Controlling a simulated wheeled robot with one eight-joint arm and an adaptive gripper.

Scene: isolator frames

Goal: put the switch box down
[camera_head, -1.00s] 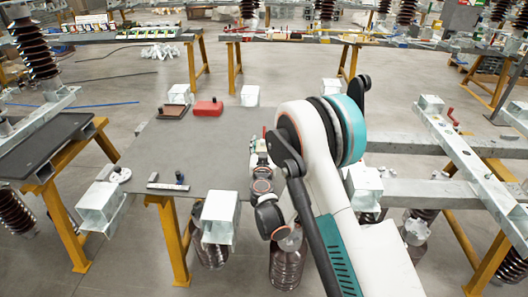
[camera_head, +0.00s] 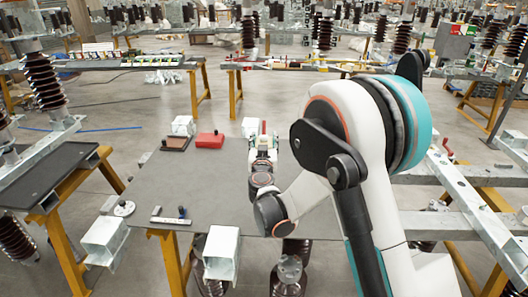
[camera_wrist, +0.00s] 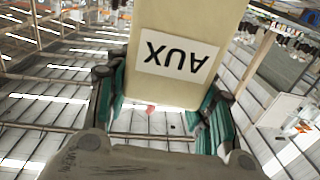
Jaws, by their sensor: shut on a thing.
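The switch box (camera_wrist: 180,50) is a beige block with a white label reading AUX upside down. It fills the upper middle of the wrist view. My gripper (camera_wrist: 160,112) is shut on it, with teal finger pads on both sides. In the head view my gripper (camera_head: 263,145) is over the right part of the grey table top (camera_head: 215,190). The box is small there and mostly hidden by the gripper, and I cannot tell its height above the table.
A red box (camera_head: 210,140) and a brown box (camera_head: 175,144) stand near the table's back edge. A round part (camera_head: 124,208) and a small flat bar (camera_head: 170,220) lie at the front left. The table's middle is bare. Metal beams (camera_head: 455,190) stand at the right.

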